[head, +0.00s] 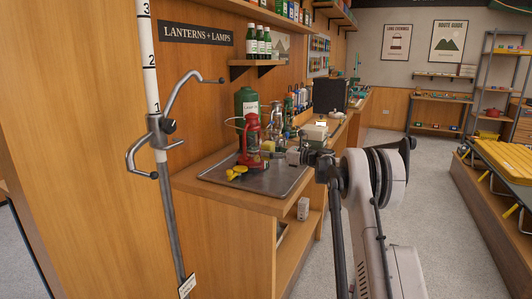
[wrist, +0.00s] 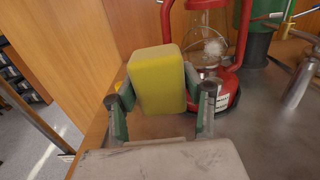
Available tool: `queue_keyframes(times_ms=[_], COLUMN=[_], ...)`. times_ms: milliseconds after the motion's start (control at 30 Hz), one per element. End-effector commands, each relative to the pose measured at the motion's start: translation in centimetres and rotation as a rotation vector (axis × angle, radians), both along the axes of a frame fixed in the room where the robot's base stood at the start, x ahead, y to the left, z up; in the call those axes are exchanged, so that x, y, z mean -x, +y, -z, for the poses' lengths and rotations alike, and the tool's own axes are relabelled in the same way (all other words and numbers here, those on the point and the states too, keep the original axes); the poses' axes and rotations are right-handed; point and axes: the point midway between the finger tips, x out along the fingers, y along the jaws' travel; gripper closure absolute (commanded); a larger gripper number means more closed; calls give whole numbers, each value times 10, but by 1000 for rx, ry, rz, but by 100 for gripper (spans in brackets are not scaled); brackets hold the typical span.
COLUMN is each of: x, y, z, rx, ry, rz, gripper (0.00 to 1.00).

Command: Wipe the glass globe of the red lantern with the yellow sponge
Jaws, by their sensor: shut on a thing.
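The red lantern (head: 251,138) stands upright on the metal tray (head: 283,182). In the wrist view its red frame and base (wrist: 226,92) are behind and right of the sponge. Its clear glass globe (wrist: 207,35) has a whitish smudge on it. My gripper (head: 277,149) is shut on the yellow sponge (wrist: 156,80), with a finger at each side of it. In the head view the sponge (head: 268,146) is just right of the lantern. I cannot tell whether it touches the globe. The sponge hides part of the lantern's left side in the wrist view.
Another yellow thing (head: 236,172) lies on the tray in front of the lantern. A green container (head: 246,101) and a clear-glass lantern (head: 275,128) stand behind. A wooden wall is close on the left. A pole with hooks (head: 158,130) stands at the front left.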

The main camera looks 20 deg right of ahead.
Motion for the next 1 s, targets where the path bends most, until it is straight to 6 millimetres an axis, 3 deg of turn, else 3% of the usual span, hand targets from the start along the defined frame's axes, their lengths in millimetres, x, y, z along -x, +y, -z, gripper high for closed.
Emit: queue_keyframes(times_ms=[267,667,1000], x=[1,22,23], y=[-1,-18,-19], z=[-1,0,-1], rx=[0,0,0], ry=[0,0,0], rz=[0,1,0], gripper=[78,78,78])
